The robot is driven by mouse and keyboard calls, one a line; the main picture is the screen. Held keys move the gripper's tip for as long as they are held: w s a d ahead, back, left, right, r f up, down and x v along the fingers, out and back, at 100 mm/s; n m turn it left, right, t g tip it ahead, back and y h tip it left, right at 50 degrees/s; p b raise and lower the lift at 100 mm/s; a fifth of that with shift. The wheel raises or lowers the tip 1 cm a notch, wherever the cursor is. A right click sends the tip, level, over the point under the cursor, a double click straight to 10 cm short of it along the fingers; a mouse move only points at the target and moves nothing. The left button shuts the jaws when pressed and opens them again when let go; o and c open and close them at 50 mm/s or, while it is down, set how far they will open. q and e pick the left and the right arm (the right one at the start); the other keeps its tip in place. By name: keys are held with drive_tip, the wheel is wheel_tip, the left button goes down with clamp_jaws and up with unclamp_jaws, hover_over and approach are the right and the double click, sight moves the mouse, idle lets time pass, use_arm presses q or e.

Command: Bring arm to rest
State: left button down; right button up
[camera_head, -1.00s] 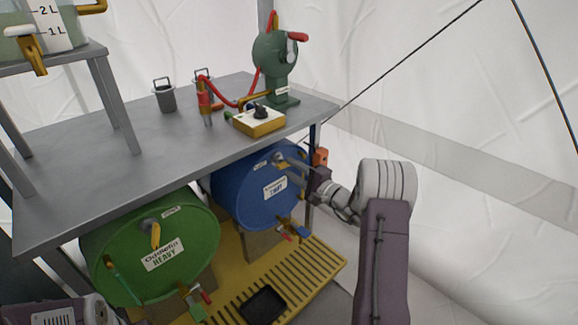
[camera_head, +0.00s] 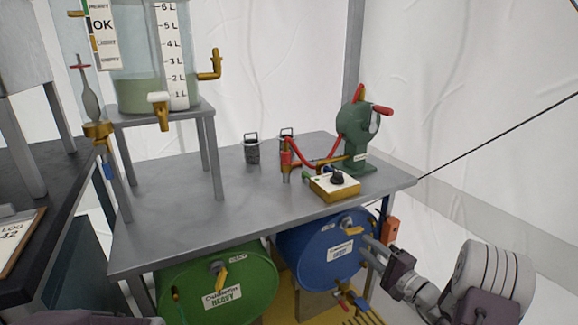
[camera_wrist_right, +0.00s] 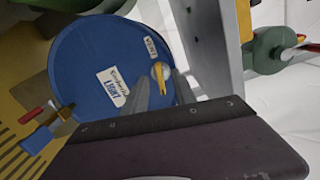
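My right gripper (camera_head: 366,249) is in front of the right side of the blue drum (camera_head: 318,258). Its two fingers stand apart in the right wrist view (camera_wrist_right: 162,92), with nothing held between them. The drum's yellow tap handle (camera_wrist_right: 158,73) shows in the gap beyond the fingertips; I cannot tell the exact distance. My right arm (camera_head: 490,285) reaches in from the lower right. Of my left arm, only a piece (camera_head: 100,319) shows at the lower left edge; its gripper is out of view.
A grey bench (camera_head: 180,235) stands over the blue drum and a green drum (camera_head: 215,290). On it are a green pump (camera_head: 358,140), a yellow box with a black knob (camera_head: 335,187) and a stand with a graduated tank (camera_head: 140,60). The tent wall (camera_head: 470,60) is at right.

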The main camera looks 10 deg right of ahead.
drive_tip(key=s+a+r+n+g+y+p, duration=0.1)
drive_tip(key=s+a+r+n+g+y, duration=0.2)
drive_tip(key=a, duration=0.7)
drive_tip(key=s+a+r+n+g+y+p, duration=0.1)
drive_tip(key=a+r+n+g+y, duration=0.35)
drive_tip(key=a, duration=0.45)
drive_tip(key=s+a+f+n+g+h+p, duration=0.1)
drive_tip(key=s+a+n+g, duration=0.4)
drive_tip(key=s+a, duration=0.45)
drive_tip(key=s+d+f+n+g+h+p, duration=0.1)
drive_tip(key=s+d+f+n+g+h, duration=0.2)
drive_tip(key=s, duration=0.4)
drive_tip(key=s+d+f+n+g+h+p, duration=0.1)
drive_tip(key=s+d+f+g+h, duration=0.15)
drive_tip(key=s+f+h, duration=0.35)
drive_tip(key=w+d+f+m+t+h+p, duration=0.1)
drive_tip(key=d+h, duration=0.1)
drive_tip(key=d, duration=0.3)
drive_tip(key=w+d+f+m+t+h, duration=0.1)
drive_tip(key=d+t+h, duration=0.1)
drive_tip(key=d, duration=0.3)
wheel_tip(320, 180, up, 37)
drive_tip(key=p, duration=3.6)
drive_tip(key=shift+s+f, duration=0.15)
drive_tip(key=shift+f, duration=0.05)
